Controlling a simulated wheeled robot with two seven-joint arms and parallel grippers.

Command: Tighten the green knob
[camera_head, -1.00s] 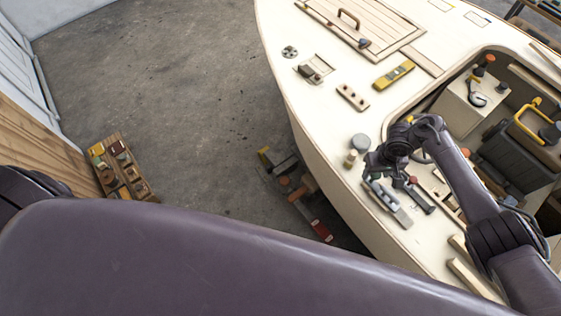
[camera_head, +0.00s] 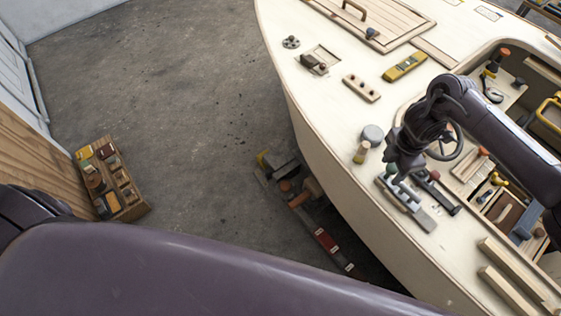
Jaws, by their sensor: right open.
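A small greenish knob (camera_head: 391,168) shows at the gripper, above the pale metal fitting (camera_head: 416,213) on the cream deck (camera_head: 335,115). It is small and partly hidden, so I cannot tell how far it is turned. My right gripper (camera_head: 402,177) points down right over this fitting, with its fingers open around or beside the knob; I cannot tell whether they touch it. A dark fitting with a red-brown knob (camera_head: 434,175) lies just to the right. My left gripper is out of view.
A grey-topped round piece (camera_head: 372,134) and a tan-capped post (camera_head: 361,152) stand left of my gripper. A yellow level (camera_head: 405,66) and a pegged block (camera_head: 361,88) lie farther up the deck. The cockpit opening, with timber and tools, is at the right.

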